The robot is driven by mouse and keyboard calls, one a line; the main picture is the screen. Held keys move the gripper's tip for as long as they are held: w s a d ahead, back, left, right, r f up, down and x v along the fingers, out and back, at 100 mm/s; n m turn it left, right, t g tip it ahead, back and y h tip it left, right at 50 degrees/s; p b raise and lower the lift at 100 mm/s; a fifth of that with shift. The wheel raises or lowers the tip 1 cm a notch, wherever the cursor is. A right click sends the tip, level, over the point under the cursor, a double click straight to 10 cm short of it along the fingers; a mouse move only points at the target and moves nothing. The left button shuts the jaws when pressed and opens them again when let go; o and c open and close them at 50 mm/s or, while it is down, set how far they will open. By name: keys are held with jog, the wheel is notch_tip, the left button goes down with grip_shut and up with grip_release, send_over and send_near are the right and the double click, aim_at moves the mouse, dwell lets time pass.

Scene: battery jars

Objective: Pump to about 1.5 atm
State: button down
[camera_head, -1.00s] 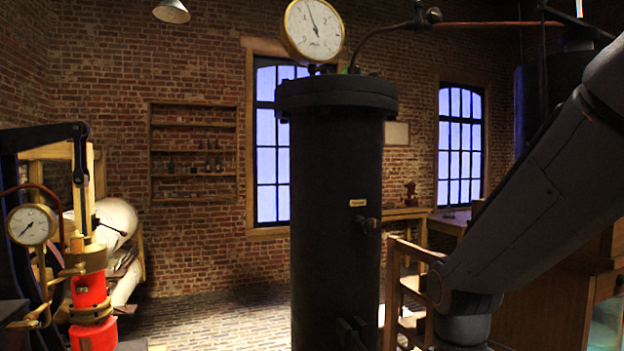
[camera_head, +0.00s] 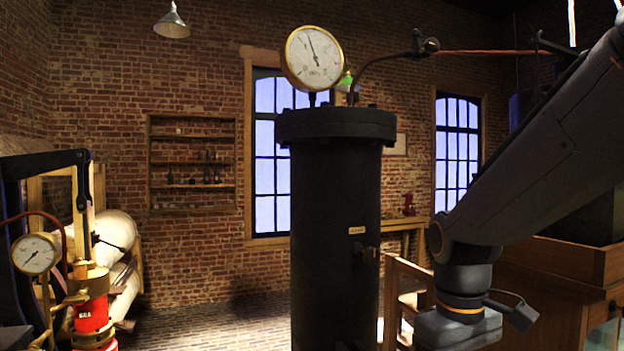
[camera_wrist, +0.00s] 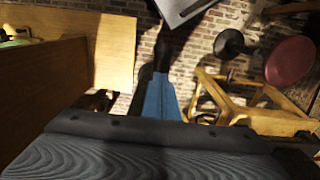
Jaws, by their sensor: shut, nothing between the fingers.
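A white dial gauge with a brass rim (camera_head: 313,57) stands on top of a tall black cylinder (camera_head: 336,210). Its needle points up and slightly left; the numbers are too small to read surely. A second brass-rimmed gauge (camera_head: 36,254) is at the left, its needle pointing to the lower left. Beside it stands a red and brass cylinder (camera_head: 91,310) with a black frame (camera_head: 45,162). My gripper (camera_wrist: 161,78) shows in the wrist view with its blue fingers together, empty, above the brick floor. The head view shows my wrist at the lower right, but the fingers are hidden.
A wooden frame (camera_head: 394,292) stands right of the black cylinder. A copper pipe (camera_head: 490,52) runs right from near the top gauge. A wooden cabinet (camera_head: 548,290) is at the right. The wrist view shows a wooden frame (camera_wrist: 205,103) and a round red top (camera_wrist: 290,61).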

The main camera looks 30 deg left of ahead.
notch_tip(320, 180, down, 14)
jog(key=b, duration=0.6)
notch_tip(320, 180, up, 13)
jog(key=p, duration=0.6)
jog(key=shift+r, duration=0.5)
jog(key=shift+r, duration=2.05)
